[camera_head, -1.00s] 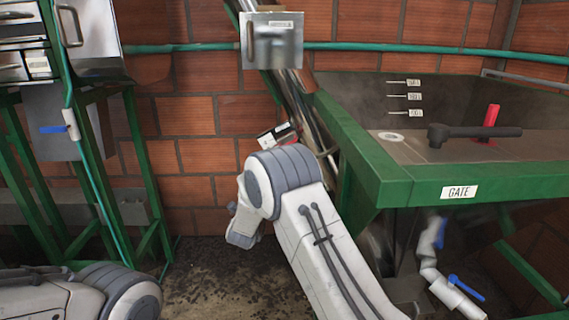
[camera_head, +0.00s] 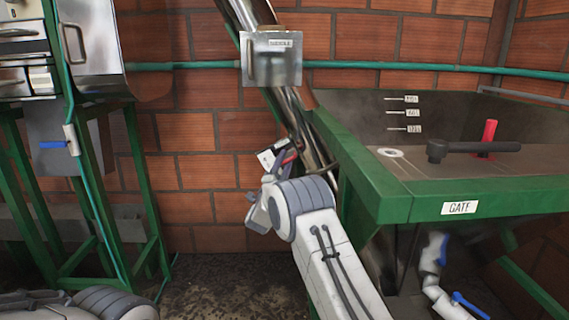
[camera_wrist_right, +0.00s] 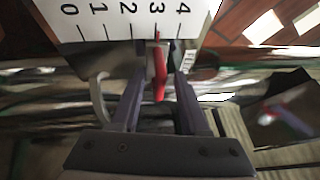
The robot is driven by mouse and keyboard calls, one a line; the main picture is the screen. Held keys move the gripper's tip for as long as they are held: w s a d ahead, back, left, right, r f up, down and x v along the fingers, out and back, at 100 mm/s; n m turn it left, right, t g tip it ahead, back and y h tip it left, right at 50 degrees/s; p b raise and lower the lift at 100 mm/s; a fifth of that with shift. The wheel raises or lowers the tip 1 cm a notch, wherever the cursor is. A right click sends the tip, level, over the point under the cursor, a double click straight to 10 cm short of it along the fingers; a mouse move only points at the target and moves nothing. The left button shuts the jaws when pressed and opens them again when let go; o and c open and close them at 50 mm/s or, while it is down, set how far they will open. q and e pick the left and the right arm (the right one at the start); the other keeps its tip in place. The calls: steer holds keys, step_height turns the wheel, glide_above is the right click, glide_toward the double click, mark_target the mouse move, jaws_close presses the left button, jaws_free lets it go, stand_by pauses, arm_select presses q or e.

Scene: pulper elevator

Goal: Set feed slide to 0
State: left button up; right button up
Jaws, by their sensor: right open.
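The feed slide's white scale plate (camera_wrist_right: 110,22), numbered 0 to 4, shows in the right wrist view. Its red pointer (camera_wrist_right: 160,75) stands at about the 3 mark. My right gripper (camera_wrist_right: 161,62) is open, with one finger on each side of the red pointer; I cannot tell whether either finger touches it. In the head view, the small white plate (camera_head: 268,157) and red part sit by the slanted metal tube, and my right gripper (camera_head: 281,160) is there, partly hidden by its own wrist. My left gripper is not in view.
A green-framed hopper (camera_head: 385,200) labelled GATE, with a black handle (camera_head: 470,148), stands close right of my right arm. A metal box (camera_head: 272,58) is on the tube (camera_head: 300,115) above. Green frame legs (camera_head: 135,165) stand at left.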

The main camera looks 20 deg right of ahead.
jaws_close()
stand_by(1.4)
